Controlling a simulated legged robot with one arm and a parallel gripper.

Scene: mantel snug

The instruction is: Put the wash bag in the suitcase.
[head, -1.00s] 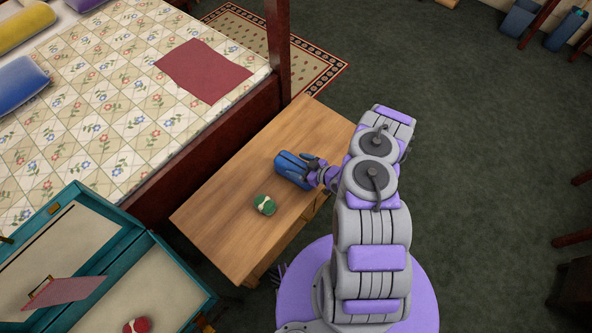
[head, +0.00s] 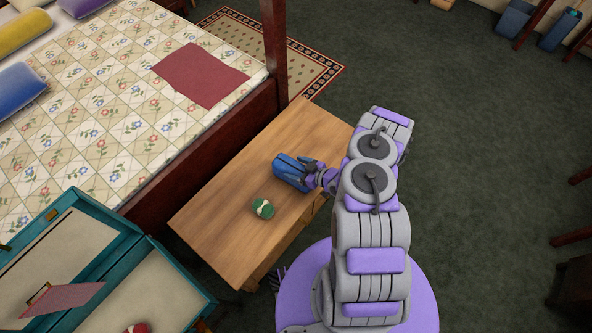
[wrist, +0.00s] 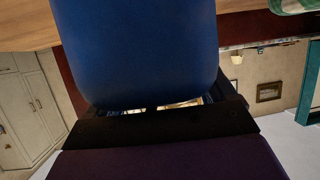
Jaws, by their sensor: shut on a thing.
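The wash bag (head: 290,170) is blue and is at my gripper (head: 310,166) over the wooden bench in the head view. My gripper is shut on it. In the wrist view the wash bag (wrist: 135,50) fills the upper middle, and its far side is hidden. I cannot tell if it touches the bench. The suitcase (head: 190,284) is teal with a pale lining and stands open at the lower left. A red bundle (head: 137,328) lies in its near half, and a pink flat thing (head: 62,297) is at its lid side. The suitcase is cut off by the picture's edge.
A green bundle with a pale band (head: 263,208) sits on the wooden bench (head: 222,222), between the wash bag and the suitcase. The bed (head: 110,120) with a dark post (head: 274,50) borders the bench's far side. Open dark carpet (head: 470,150) lies to the right.

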